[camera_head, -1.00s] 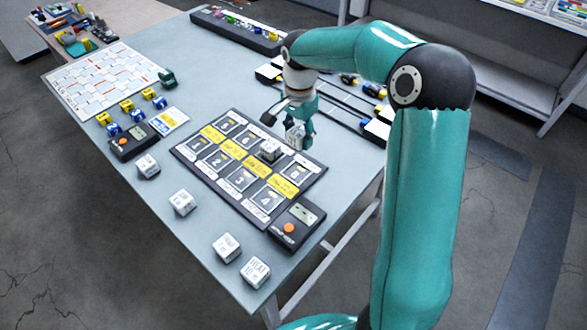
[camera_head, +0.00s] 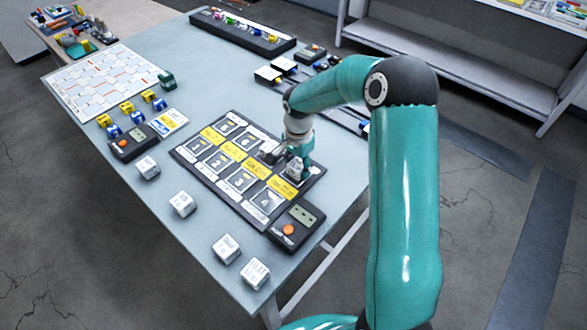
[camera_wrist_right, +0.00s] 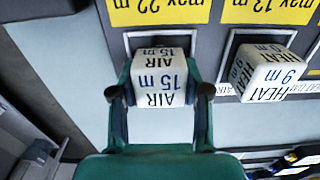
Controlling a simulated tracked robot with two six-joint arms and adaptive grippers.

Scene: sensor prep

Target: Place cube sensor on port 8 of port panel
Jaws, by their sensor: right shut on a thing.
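My right gripper (camera_head: 290,160) is shut on a white cube sensor (camera_head: 296,169) at the port 8 end of the black port panel (camera_head: 214,183). In the right wrist view the cube (camera_wrist_right: 160,75), marked AIR 15 m, sits between the two fingers of the gripper (camera_wrist_right: 160,95). A framed square port shows just beyond it. I cannot tell whether the cube touches the panel. Another white cube, marked HEAT 9 m (camera_wrist_right: 268,72), stands on the neighbouring port. In the head view my gripper mostly hides that one. The left gripper is not in view.
Several loose white cubes (camera_head: 182,203) stand along the table's front left edge. A meter with an orange button (camera_head: 297,224) adjoins the panel's near end. Yellow and blue cubes (camera_head: 127,107) stand behind another meter (camera_head: 133,142). A long black tray (camera_head: 240,33) lies at the back.

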